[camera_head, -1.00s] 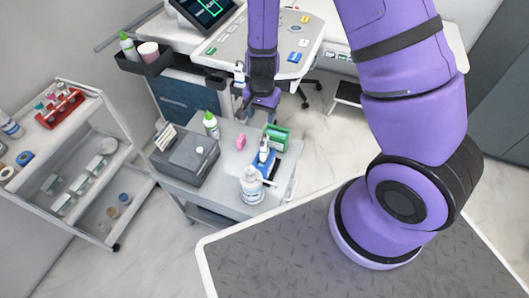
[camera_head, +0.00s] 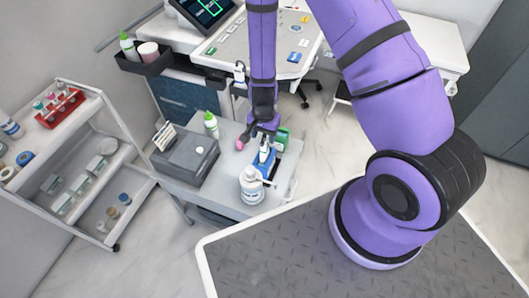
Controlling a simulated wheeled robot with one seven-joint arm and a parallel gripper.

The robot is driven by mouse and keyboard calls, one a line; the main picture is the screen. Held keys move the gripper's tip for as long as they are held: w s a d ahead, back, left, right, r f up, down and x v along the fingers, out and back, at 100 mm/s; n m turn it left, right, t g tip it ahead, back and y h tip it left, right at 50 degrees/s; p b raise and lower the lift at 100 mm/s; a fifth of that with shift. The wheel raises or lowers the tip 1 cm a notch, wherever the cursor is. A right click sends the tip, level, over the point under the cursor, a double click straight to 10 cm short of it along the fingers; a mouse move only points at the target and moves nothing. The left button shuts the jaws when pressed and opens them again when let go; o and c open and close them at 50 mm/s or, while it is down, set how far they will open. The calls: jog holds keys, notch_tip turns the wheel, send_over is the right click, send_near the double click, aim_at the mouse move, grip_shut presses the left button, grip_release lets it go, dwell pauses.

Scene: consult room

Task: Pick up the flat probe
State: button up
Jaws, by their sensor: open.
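My gripper (camera_head: 259,132) hangs pointing down over the small grey trolley (camera_head: 228,203), with its jaws open. It is close above a white upright piece (camera_head: 264,146) in a blue holder (camera_head: 263,166); this may be the flat probe, but it is too small to be sure. From this angle I cannot tell whether the fingers touch it. A green holder (camera_head: 283,136) stands just behind and to the right, partly hidden by my gripper. Another white probe-like piece (camera_head: 239,73) hangs at the left edge of the ultrasound console (camera_head: 232,52).
On the trolley stand a grey box (camera_head: 188,164), a green-capped bottle (camera_head: 211,126), a pink item (camera_head: 240,145) and a white pump bottle (camera_head: 251,186) close in front of the blue holder. A shelf cart (camera_head: 147,187) stands at left. Floor is clear right of the trolley.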

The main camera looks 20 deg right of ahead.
aim_at(265, 146)
jog(key=shift+f, duration=1.55)
jog(key=c, duration=0.9)
jog(key=shift+r, duration=0.15)
